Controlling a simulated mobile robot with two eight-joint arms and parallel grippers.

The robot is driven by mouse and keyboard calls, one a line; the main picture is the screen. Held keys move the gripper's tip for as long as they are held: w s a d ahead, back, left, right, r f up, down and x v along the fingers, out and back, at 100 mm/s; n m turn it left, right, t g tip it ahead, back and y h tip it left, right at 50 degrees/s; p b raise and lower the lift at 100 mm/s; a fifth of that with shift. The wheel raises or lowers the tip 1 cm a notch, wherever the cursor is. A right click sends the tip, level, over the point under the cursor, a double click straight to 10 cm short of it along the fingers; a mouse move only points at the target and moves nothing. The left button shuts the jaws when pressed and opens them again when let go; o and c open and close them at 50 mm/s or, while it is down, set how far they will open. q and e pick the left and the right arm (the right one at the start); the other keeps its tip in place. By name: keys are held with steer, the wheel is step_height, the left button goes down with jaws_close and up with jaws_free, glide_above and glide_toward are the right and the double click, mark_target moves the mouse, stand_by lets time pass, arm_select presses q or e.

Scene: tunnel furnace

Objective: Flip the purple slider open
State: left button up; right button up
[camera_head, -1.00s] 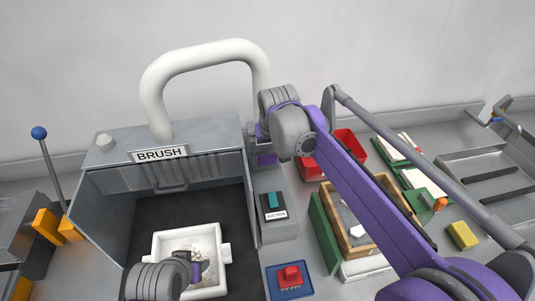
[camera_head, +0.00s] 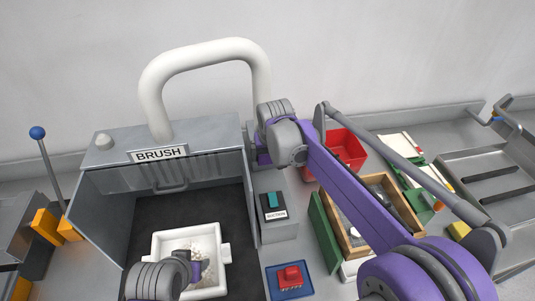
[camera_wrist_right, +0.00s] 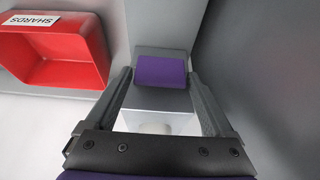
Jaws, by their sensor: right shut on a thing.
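The purple slider (camera_wrist_right: 160,70) is a small purple block on a grey mount, seen in the right wrist view. My right gripper (camera_wrist_right: 159,80) has one finger on each side of it and is shut on it. In the head view the purple block (camera_head: 263,157) shows at the right side of the BRUSH box, partly hidden by my right wrist. My left gripper (camera_head: 196,270) is low in the head view, over a white tray; its fingers are hidden, so its opening cannot be told.
The BRUSH box (camera_head: 105,215) stands open-fronted, with the white tray (camera_head: 226,252) inside. A SUCTION switch (camera_head: 273,205) sits right of it. A red SHARDS bin (camera_wrist_right: 62,70) is beside my right gripper.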

jaws_close()
steer(key=s, duration=0.3)
steer(key=s+d, duration=0.1)
steer(key=s, duration=0.2)
steer(key=shift+s+d+b, duration=0.1)
steer(key=shift+s+b, duration=0.05)
steer(key=shift+b, duration=0.25)
steer(key=o, duration=0.9)
jaws_free()
steer(key=shift+s, duration=0.1)
steer(key=v, duration=1)
steer(key=shift+s+r, duration=0.25)
steer(key=shift+r, duration=0.15)
steer(key=shift+d+f, duration=0.1)
